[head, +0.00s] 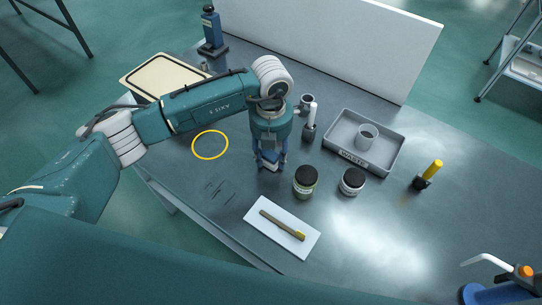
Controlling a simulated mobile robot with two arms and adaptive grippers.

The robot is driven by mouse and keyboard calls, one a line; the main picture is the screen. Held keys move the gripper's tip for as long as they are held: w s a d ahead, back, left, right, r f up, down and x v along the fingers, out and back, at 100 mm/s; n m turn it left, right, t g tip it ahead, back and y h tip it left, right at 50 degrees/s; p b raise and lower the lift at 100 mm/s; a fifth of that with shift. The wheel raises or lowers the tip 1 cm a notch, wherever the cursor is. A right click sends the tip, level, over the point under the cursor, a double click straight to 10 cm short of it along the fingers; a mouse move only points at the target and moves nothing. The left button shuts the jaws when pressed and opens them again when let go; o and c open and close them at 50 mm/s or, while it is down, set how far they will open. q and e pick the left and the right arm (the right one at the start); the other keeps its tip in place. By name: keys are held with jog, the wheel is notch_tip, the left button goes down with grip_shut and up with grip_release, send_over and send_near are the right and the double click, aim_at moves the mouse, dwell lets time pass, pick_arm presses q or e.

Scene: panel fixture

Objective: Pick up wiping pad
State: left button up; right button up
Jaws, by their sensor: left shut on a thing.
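My left gripper (270,163) points down over the middle of the grey table, its arm coming in from the left. It is shut on a small blue block that looks like the wiping pad (268,157). The fingers and wrist hide part of the pad, and I cannot tell whether its underside touches the table. No other pad shows. My right gripper is not in view.
Two black-lidded jars (306,181) stand right of the gripper, before a grey waste tray (345,160) holding a cup. A white plate with a brush (283,228) lies in front. A yellow ring (210,145) and dark marks are left. A white panel (330,40) stands behind.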

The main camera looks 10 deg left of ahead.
aim_at(271, 154)
pick_arm(q)
notch_tip(271, 154, up, 20)
jog(key=b, duration=0.3)
jog(key=shift+f, duration=0.15)
jog(key=shift+o, duration=1.2)
jog(key=shift+c, duration=0.6)
jog(key=shift+f, duration=0.15)
